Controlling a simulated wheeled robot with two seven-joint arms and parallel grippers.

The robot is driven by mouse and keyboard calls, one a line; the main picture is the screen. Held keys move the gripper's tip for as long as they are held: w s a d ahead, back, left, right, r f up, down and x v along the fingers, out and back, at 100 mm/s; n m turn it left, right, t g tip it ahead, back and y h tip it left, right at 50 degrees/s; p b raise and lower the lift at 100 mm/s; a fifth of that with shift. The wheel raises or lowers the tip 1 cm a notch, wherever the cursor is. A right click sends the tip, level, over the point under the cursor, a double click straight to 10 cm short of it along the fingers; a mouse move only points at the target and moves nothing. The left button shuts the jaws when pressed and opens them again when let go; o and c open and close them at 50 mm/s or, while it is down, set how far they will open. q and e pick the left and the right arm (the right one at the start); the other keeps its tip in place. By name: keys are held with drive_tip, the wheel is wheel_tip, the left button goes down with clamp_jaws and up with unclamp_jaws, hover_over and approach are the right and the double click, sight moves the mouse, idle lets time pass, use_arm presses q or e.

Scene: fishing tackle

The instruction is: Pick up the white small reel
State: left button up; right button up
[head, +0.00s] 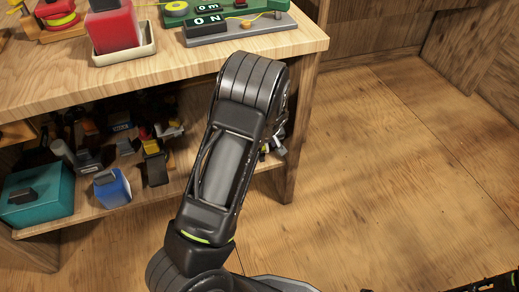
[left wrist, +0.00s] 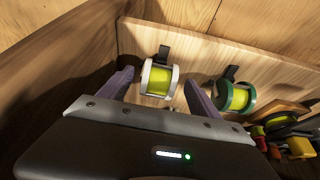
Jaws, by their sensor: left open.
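The white small reel (left wrist: 147,77), with yellow line on its spool and a dark foot, sits on a wooden shelf board in the left wrist view. My left gripper (left wrist: 160,80) is open, with one finger on each side of the reel. I cannot tell whether the fingers touch it. In the head view my own arm covers the middle, and I cannot make out the white reel there. My right gripper is not in view.
A green-rimmed reel (left wrist: 236,97) stands just right of the white one, with more coloured tackle (left wrist: 285,140) beyond. In the head view, a teal box (head: 40,198) and a blue box (head: 112,190) sit on the lower shelf under the wooden tabletop (head: 150,80).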

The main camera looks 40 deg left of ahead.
use_arm(q)
drive_tip(key=b+x, duration=0.2)
drive_tip(key=x, duration=0.3)
drive_tip(key=shift+w+a+b, duration=0.15)
drive_tip(key=shift+a+b, duration=0.05)
drive_tip(key=shift+b, duration=0.1)
drive_tip(key=shift+c, duration=0.5)
clamp_jaws()
idle(0.5)
